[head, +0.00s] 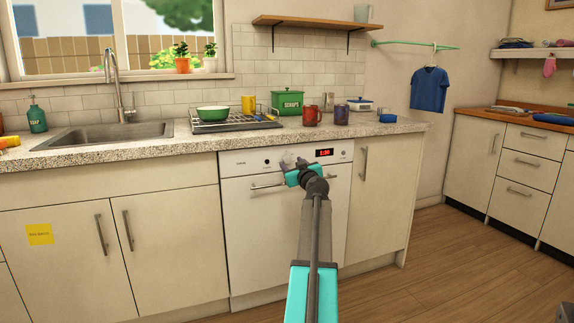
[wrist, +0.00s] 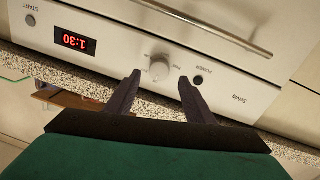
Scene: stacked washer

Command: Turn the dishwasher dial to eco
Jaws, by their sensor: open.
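The white dishwasher (head: 243,215) is set under the counter, with its control panel along the top edge. In the wrist view the panel appears turned over, and the round pale dial (wrist: 160,66) is near the middle. My gripper (wrist: 160,77) is open, one dark fingertip on each side of the dial's near edge; I cannot tell whether either touches it. The small marks around the dial are too blurred to read, so its setting is unclear. In the head view my gripper (head: 292,168) is in front of the panel and covers much of the dial area.
A red display (wrist: 78,41) reads 1:30. A dark power button (wrist: 198,80) is close beside one fingertip, and a start button (wrist: 30,20) is farther off. The dishwasher handle (head: 267,185) runs below the panel. The speckled counter (head: 225,145) overhangs above. The floor (head: 440,260) at right is clear.

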